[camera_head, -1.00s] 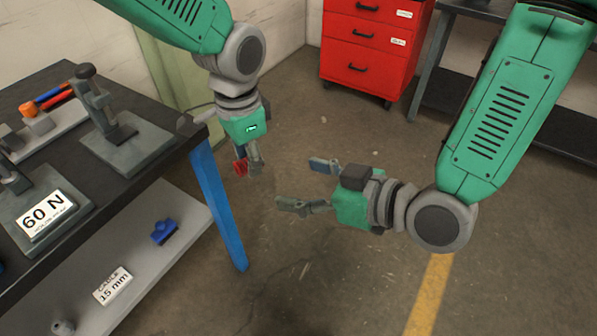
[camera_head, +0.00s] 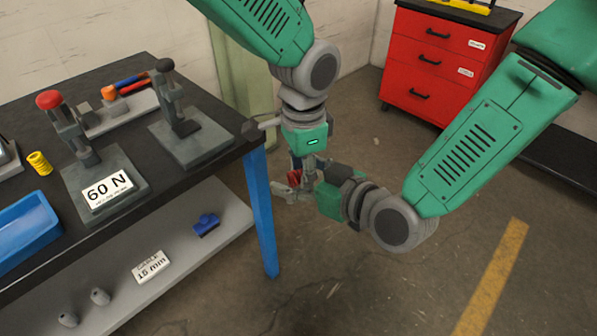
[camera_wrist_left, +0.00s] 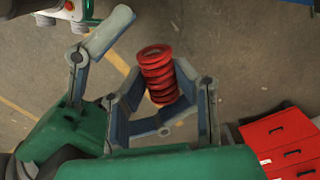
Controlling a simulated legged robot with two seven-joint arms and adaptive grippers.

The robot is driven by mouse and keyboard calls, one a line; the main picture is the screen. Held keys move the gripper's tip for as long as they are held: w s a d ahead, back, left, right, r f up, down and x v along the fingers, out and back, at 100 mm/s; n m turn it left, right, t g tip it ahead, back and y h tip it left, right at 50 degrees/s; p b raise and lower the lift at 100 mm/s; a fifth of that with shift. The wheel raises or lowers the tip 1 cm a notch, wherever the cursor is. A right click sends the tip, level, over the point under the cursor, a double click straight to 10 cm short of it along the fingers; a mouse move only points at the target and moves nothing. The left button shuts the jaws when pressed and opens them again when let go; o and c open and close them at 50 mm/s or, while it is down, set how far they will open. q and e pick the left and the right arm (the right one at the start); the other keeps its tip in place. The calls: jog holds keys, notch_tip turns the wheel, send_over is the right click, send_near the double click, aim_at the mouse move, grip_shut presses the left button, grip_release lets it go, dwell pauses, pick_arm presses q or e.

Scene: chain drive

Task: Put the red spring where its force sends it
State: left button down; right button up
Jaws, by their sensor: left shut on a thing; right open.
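The red spring (camera_wrist_left: 157,72) is held between the fingers of my left gripper (camera_wrist_left: 160,105), its coils and one open end showing in the left wrist view. In the head view my left gripper (camera_head: 303,178) points down beyond the table's right edge, with a bit of red at its fingers. My right gripper (camera_head: 292,190) is open beside it, and the two overlap in the picture. I cannot tell whether they touch. A press with a red knob (camera_head: 48,100) stands on the table by a "60 N" sign (camera_head: 108,190). A press with a black knob (camera_head: 165,66) stands to its right.
The black table (camera_head: 25,120) carries a yellow spring (camera_head: 40,163), a blue bin (camera_head: 25,232) and a tray with colored tools (camera_head: 125,112) behind. Its lower shelf (camera_head: 105,270) holds a gauge card and small parts. A red cabinet (camera_head: 438,60) stands at the back. Floor right is clear.

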jog(key=shift+a, duration=0.1)
jog(key=c, duration=1.2)
pick_arm(q)
jog(key=c, duration=1.2)
grip_release()
jog(key=shift+d, duration=0.1)
pick_arm(e)
jog(key=shift+c, duration=0.2)
jog(key=shift+s, duration=0.1)
